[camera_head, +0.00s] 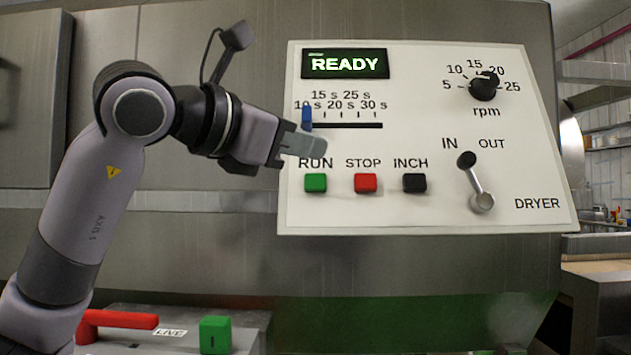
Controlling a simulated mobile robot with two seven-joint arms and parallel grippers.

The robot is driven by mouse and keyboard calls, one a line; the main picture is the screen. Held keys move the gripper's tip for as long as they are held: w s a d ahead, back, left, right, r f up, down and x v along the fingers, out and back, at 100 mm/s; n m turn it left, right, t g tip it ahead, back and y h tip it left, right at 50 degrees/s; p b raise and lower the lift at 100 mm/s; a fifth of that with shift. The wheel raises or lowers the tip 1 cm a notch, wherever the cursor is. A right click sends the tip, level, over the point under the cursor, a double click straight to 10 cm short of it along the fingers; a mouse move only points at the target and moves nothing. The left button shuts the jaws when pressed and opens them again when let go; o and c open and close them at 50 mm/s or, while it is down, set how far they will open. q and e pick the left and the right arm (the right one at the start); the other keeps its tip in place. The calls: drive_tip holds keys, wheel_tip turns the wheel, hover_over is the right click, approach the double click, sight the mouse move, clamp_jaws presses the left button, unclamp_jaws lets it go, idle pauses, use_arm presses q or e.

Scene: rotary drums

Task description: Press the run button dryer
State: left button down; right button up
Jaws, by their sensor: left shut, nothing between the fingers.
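The dryer's white control panel (430,215) faces me. The green RUN button (315,183) sits at its lower left, under the RUN label. My left gripper (322,148) is shut and empty. Its fingertips are in front of the panel, just above the RUN label, and appear higher than the green button. The view does not show whether they touch the panel. The display (345,64) reads READY in lit letters. My right gripper is not in view.
Beside RUN are a red STOP button (366,183) and a black INCH button (414,183). A blue slider (307,117) is close to my fingers. An rpm knob (484,87) and an IN/OUT lever (475,184) are at right. A box with a red handle (115,320) is below.

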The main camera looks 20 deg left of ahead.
sight(308, 173)
use_arm(q)
drive_tip(key=w+f, duration=0.1)
drive_tip(key=w, duration=0.1)
drive_tip(key=w+a+f, duration=0.1)
drive_tip(key=w, duration=0.2)
drive_tip(key=w+a+p, duration=0.1)
drive_tip(key=w, duration=0.1)
drive_tip(key=shift+w+f, duration=0.15)
drive_tip(key=shift+f, duration=0.25)
idle(0.4)
idle(1.1)
drive_tip(key=shift+w, duration=0.1)
drive_tip(key=shift+w+a+f, duration=0.1)
drive_tip(key=shift+w+a, duration=0.05)
drive_tip(key=shift+w, duration=0.1)
idle(0.5)
